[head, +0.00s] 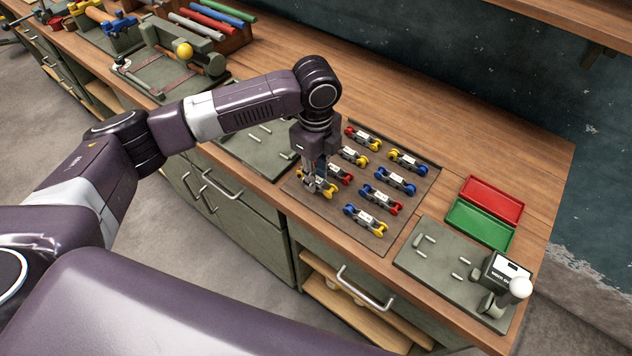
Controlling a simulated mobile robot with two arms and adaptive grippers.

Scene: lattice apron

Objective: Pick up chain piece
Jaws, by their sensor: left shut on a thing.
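Several chain pieces with coloured ends lie in two rows on a brown mat (404,225) on the workbench. My left gripper (318,182) points down at the mat's near left part, shut on a chain piece with yellow ends (329,190). Its fingers partly cover that piece, and I cannot tell whether it is clear of the mat. Close behind it is a red-ended chain piece (345,177), partly hidden by the gripper. Other chain pieces are a blue-and-yellow one (365,220), a blue-and-red one (381,200) and a blue one (396,181). My right gripper is not in view.
A red tray (492,200) and a green tray (480,224) lie right of the mat. A grey plate with pegs (430,258) and a white-knobbed device (508,277) sits at the near right.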

